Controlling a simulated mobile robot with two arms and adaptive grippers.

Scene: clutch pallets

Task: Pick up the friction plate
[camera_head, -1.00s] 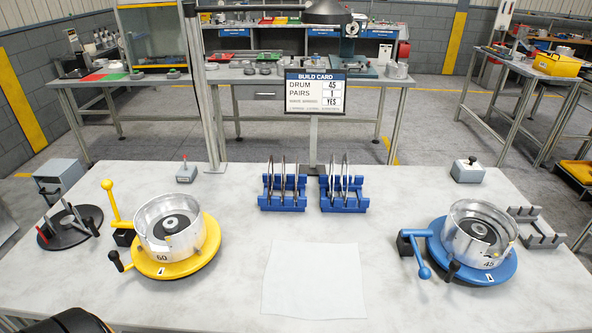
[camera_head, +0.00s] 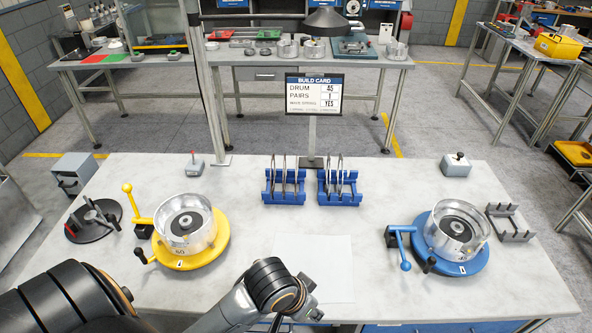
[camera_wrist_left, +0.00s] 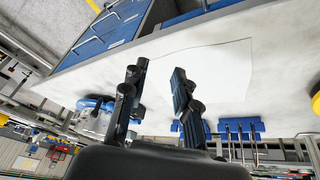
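Several thin plates (camera_head: 285,172) stand on edge in the left blue rack (camera_head: 284,198), and several more (camera_head: 338,174) stand in the right blue rack (camera_head: 338,200). I cannot tell which are friction plates. In the left wrist view the racked plates (camera_wrist_left: 238,145) show at the lower right, below the fingertips in that picture. My left gripper (camera_wrist_left: 157,80) is open and empty, with its two fingers apart near the white sheet (camera_wrist_left: 215,75). In the head view my left arm reaches in at the bottom, short of the racks, its gripper mostly cut off. My right gripper is not in view.
A yellow-based drum fixture (camera_head: 190,250) stands left and a blue-based one (camera_head: 462,262) right. The white sheet (camera_head: 325,262) lies at front centre. A grey holder (camera_head: 512,225) is at far right. A build card (camera_head: 314,93) reads drum 45, pairs 1. Table between fixtures and racks is clear.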

